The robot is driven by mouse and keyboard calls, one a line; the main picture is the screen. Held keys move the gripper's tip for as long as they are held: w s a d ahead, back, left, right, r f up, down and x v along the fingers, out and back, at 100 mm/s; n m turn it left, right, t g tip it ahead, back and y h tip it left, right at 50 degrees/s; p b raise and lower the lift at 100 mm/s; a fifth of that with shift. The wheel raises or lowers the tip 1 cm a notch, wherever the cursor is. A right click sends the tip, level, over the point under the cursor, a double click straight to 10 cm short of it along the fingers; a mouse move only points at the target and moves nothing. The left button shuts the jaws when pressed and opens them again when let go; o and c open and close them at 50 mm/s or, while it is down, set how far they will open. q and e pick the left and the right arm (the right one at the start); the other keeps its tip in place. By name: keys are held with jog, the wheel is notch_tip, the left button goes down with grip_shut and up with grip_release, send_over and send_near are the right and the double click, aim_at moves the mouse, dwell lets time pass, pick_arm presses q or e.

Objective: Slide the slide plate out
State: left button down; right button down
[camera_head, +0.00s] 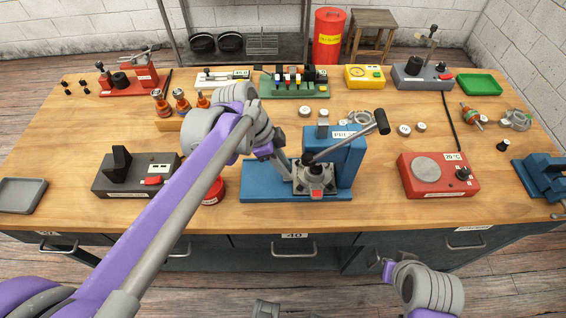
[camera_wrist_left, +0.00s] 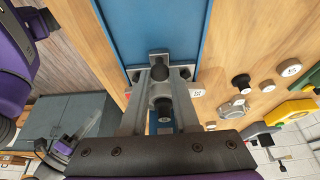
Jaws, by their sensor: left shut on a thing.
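The blue press (camera_head: 335,150) stands at the front middle of the table, with a long black-knobbed lever leaning up to the right. The grey slide plate (camera_head: 316,184) sits low in it, with a red tab at its front. My left gripper (camera_head: 296,174) reaches down from the left, its fingers at the plate's left side. In the left wrist view my left gripper (camera_wrist_left: 160,98) has its two fingers about grey metal with a dark knob between them. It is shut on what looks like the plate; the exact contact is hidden.
A grey device (camera_head: 135,175) and a red tin (camera_head: 214,191) stand left of the press. A red hotplate (camera_head: 438,176) stands to its right, with a blue vise (camera_head: 543,176) beyond. Bare table lies between press and hotplate. Drawers are below the front edge.

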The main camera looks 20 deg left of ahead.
pick_arm(q)
jog(key=s+a, duration=0.1)
jog(key=a, duration=0.2)
jog(key=s+a, duration=0.1)
jog(key=a, duration=0.3)
jog(key=s+a+p, duration=0.1)
jog(key=a, duration=0.2)
jog(key=shift+a, duration=0.45)
jog(key=c, duration=1.1)
grip_release()
jog(key=o, duration=0.4)
jog(key=shift+s+a, duration=0.1)
jog(key=shift+a, duration=0.05)
jog(key=shift+o, duration=0.2)
